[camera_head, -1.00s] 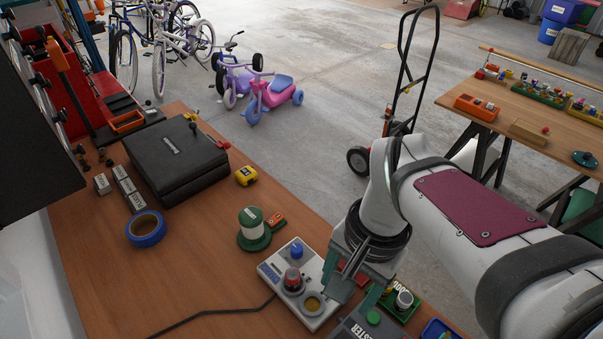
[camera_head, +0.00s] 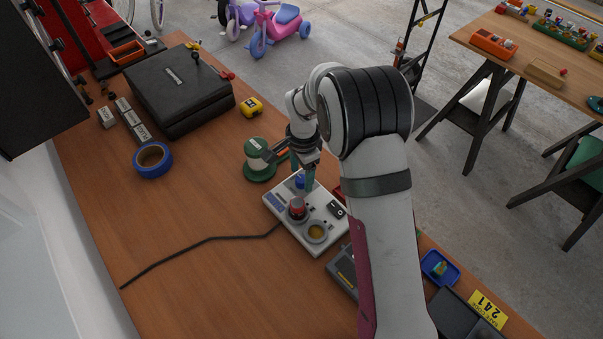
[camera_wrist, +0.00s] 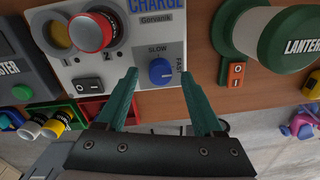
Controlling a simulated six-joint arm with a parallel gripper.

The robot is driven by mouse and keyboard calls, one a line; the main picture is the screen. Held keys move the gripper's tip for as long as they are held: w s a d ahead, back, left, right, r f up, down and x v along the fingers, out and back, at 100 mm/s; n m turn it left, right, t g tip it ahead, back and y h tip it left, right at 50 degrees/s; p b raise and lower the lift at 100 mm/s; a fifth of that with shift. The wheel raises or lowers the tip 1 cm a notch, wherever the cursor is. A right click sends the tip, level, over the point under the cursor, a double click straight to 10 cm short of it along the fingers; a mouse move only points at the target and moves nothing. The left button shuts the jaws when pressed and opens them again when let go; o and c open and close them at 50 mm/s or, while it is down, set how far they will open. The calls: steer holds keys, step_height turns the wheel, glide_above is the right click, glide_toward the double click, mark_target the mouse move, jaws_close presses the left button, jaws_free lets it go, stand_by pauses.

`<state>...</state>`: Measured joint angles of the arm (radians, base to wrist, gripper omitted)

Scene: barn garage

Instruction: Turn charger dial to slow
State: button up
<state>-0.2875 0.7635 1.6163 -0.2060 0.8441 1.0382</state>
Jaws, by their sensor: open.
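The charger (camera_head: 278,210) is a pale grey box on the wooden bench. Its blue dial (camera_wrist: 160,71) sits between the printed words SLOW and FAST in the wrist view; its white mark appears to lean toward the FAST side. The dial also shows in the head view (camera_head: 300,180). My gripper (camera_wrist: 158,76) is open, with its two green fingers on either side of the dial and apart from it in the picture. In the head view my gripper (camera_head: 309,182) points down over the dial end of the charger. Whether the fingertips reach the dial's depth is unclear.
A black case (camera_head: 178,95), blue tape (camera_head: 152,160) and yellow tape measure (camera_head: 251,107) lie farther off.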

steer(key=shift+f, duration=0.65)
jaws_close()
